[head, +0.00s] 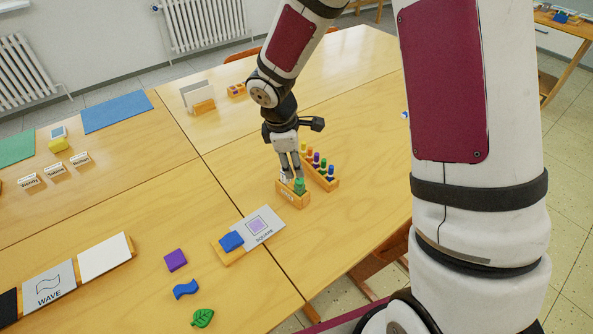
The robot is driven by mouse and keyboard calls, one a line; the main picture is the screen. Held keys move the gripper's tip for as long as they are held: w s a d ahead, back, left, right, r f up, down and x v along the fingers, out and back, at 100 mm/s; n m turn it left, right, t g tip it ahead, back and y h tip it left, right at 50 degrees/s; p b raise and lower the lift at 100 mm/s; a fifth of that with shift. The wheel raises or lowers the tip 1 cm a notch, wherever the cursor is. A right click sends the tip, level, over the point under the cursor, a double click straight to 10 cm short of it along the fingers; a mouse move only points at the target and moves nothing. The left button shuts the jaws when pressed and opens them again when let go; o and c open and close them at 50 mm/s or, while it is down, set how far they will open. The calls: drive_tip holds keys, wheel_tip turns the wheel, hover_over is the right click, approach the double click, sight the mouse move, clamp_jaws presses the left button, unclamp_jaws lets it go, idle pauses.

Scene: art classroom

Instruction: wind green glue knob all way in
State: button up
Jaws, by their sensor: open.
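A green glue knob (300,186) stands upright at the right end of a small wooden block (293,197) with a label on its front. A small white item (285,178) sits beside it on the left. My gripper (291,178) points down, open, with its fingers right over and behind this block. From this view I cannot tell whether a finger touches the knob. How far the knob is wound in is too small to see.
A wooden rack (324,178) with several coloured knobs stands close behind and right of the block. Loose purple (176,260) and blue (186,289) pieces and a green leaf (202,318) lie nearer.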

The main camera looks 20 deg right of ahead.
drive_tip(key=shift+v, duration=1.7)
drive_tip(key=shift+r, duration=0.1)
drive_tip(key=s+d+r+m+t, duration=0.1)
drive_tip(key=s+d+r+m, duration=0.1)
drive_tip(key=s+r+m, duration=0.5)
drive_tip(key=s+d+r+m+t, duration=0.15)
drive_tip(key=s+r+m, duration=0.25)
drive_tip(key=s+r, duration=0.7)
drive_tip(key=s+r+m+t+y, duration=0.1)
drive_tip(key=s+r+m+y, duration=0.1)
drive_tip(key=s, duration=0.4)
drive_tip(key=shift+s+a+r+m, duration=0.2)
drive_tip(key=shift+a+m, duration=0.1)
drive_tip(key=shift+m, duration=0.4)
